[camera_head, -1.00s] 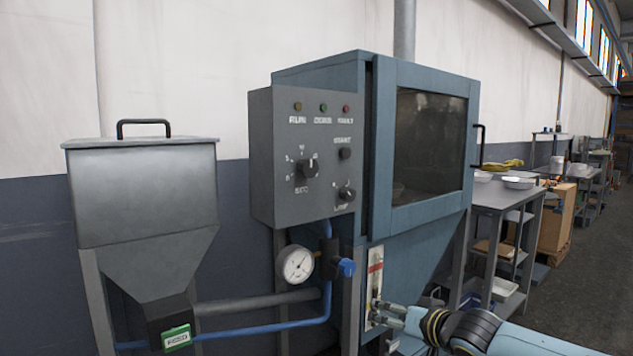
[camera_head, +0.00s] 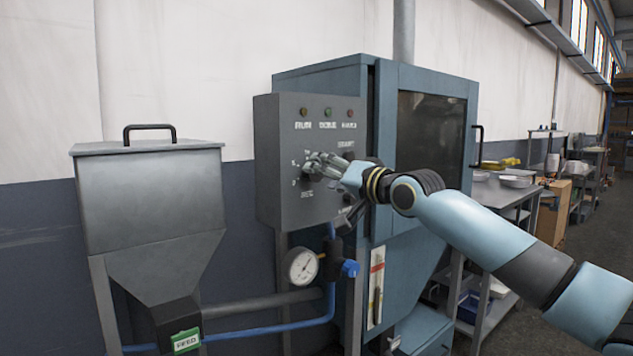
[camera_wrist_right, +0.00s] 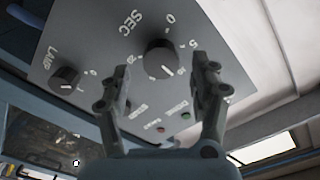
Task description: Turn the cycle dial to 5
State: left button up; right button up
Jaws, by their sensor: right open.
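The cycle dial (camera_wrist_right: 160,57) is a round black knob on the grey control panel (camera_head: 268,200), with SEC and numbers around it. In the right wrist view it sits between the fingertips of my right gripper (camera_wrist_right: 159,66). The fingers are open, one on each side, with gaps showing; I cannot tell if they touch it. The dial's white mark appears to point near the 10, past the 5. In the head view my right gripper (camera_head: 314,167) is in front of the panel and hides most of the dial. My left gripper is not in view.
A LAMP knob (camera_wrist_right: 66,77) sits beside the dial. A gauge (camera_head: 301,267) and blue valve (camera_head: 349,268) are below the panel. The blue cabinet (camera_head: 425,85) stands right, a grey hopper (camera_head: 150,200) left. A bench (camera_head: 490,195) stands farther right.

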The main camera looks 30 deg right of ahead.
jog(key=shift+w+a, duration=0.2)
jog(key=shift+w, duration=1.55)
jog(key=c, duration=1.2)
